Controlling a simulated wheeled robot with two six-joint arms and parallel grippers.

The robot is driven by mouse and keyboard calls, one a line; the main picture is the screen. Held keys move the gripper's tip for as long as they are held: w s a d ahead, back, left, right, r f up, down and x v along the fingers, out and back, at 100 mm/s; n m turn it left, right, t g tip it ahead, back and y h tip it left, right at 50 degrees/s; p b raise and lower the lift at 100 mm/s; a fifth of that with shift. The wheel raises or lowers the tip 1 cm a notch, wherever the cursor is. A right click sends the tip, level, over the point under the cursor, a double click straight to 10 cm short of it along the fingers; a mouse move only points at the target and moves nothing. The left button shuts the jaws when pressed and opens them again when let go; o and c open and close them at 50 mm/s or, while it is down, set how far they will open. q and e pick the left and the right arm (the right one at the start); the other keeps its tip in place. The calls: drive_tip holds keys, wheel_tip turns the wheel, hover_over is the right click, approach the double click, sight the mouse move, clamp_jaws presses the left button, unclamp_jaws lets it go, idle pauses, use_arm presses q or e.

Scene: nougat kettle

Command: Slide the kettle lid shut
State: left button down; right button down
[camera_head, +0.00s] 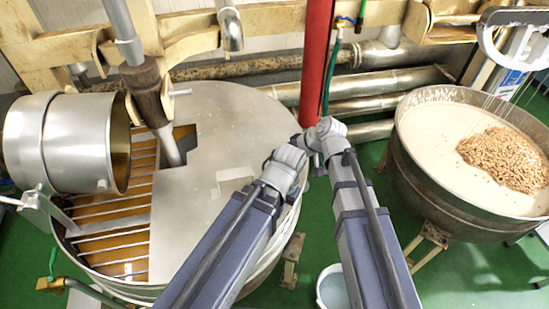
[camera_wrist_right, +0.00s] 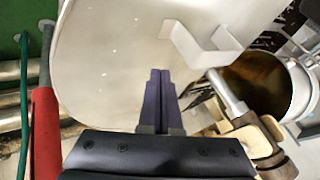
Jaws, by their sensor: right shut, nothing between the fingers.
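The kettle (camera_head: 272,262) is a large round metal vessel at left in the head view. Its flat grey lid (camera_head: 225,120) covers the right and back part; the front left is open over a metal grating (camera_head: 110,225). A pale bracket handle (camera_head: 236,180) stands on the lid. In the right wrist view the lid (camera_wrist_right: 105,70) fills the middle, with the handle (camera_wrist_right: 205,48) above right of my fingers. My right gripper (camera_wrist_right: 160,74) is shut and empty over the lid, beside the handle; I cannot tell if they touch. In the head view my arm links hide it. My left gripper is not seen.
A steel drum (camera_head: 60,142) hangs over the open side at left. A mixer shaft (camera_head: 155,105) enters the opening. A red pipe (camera_head: 316,60) stands behind the lid. A second kettle (camera_head: 440,195) with white mix and nuts is at right. A bucket (camera_head: 332,287) stands on the green floor.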

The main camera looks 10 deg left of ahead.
drive_tip(key=p+v, duration=0.3)
drive_tip(key=v, duration=0.2)
drive_tip(key=shift+d, duration=0.1)
idle(0.3)
